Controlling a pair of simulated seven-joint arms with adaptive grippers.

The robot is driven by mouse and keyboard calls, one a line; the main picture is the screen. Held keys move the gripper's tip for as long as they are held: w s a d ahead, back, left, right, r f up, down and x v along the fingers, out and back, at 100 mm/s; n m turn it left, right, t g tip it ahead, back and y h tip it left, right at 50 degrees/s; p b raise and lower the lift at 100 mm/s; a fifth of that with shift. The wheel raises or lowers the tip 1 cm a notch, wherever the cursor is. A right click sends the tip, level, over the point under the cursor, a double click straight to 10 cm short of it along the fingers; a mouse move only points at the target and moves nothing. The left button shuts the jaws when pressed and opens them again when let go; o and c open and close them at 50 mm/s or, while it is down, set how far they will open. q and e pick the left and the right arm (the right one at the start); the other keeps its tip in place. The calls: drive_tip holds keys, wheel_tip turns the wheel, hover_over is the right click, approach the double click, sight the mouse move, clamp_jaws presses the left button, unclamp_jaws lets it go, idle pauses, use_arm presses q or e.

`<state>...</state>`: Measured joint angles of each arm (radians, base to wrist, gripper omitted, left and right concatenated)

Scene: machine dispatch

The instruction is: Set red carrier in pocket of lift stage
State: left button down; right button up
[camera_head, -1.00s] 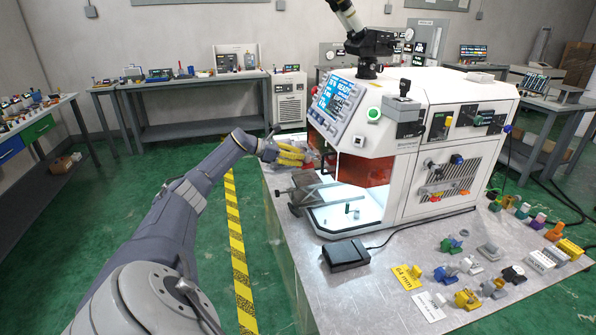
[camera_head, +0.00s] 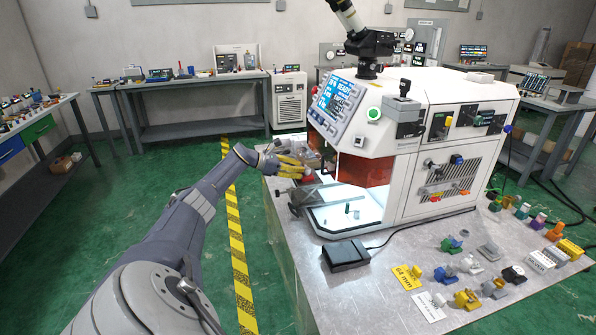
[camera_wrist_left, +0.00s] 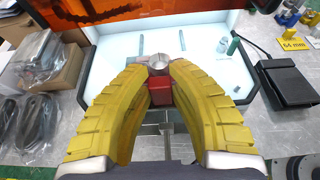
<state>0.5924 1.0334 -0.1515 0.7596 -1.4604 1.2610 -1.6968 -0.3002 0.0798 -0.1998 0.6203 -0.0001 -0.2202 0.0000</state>
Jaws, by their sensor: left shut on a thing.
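My left gripper (camera_head: 303,168) has yellow ribbed fingers and is shut on the red carrier (camera_head: 308,175), just outside the front left of the white machine. In the left wrist view the red carrier (camera_wrist_left: 160,91) sits between the fingertips, with a round silver metal part (camera_wrist_left: 159,63) at its top. The machine's lit white chamber floor (camera_wrist_left: 108,70) lies beyond the fingertips. A grey metal bracket (camera_head: 312,193) stands at the chamber's front left. I cannot make out the pocket of the lift stage; the fingers and carrier cover part of that area. My right gripper is not in view.
A green peg (camera_head: 347,208) stands on the chamber floor. An orange tinted guard (camera_head: 364,171) hangs above the opening. A black pedal (camera_head: 346,255) lies in front. Boxed and bagged items (camera_wrist_left: 38,65) lie left of the chamber. Several coloured parts cover the table's right side.

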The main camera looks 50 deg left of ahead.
use_arm(q)
drive_tip(key=shift+f, duration=0.1)
drive_tip(key=c, duration=1.3)
unclamp_jaws()
drive_tip(key=shift+v, duration=6)
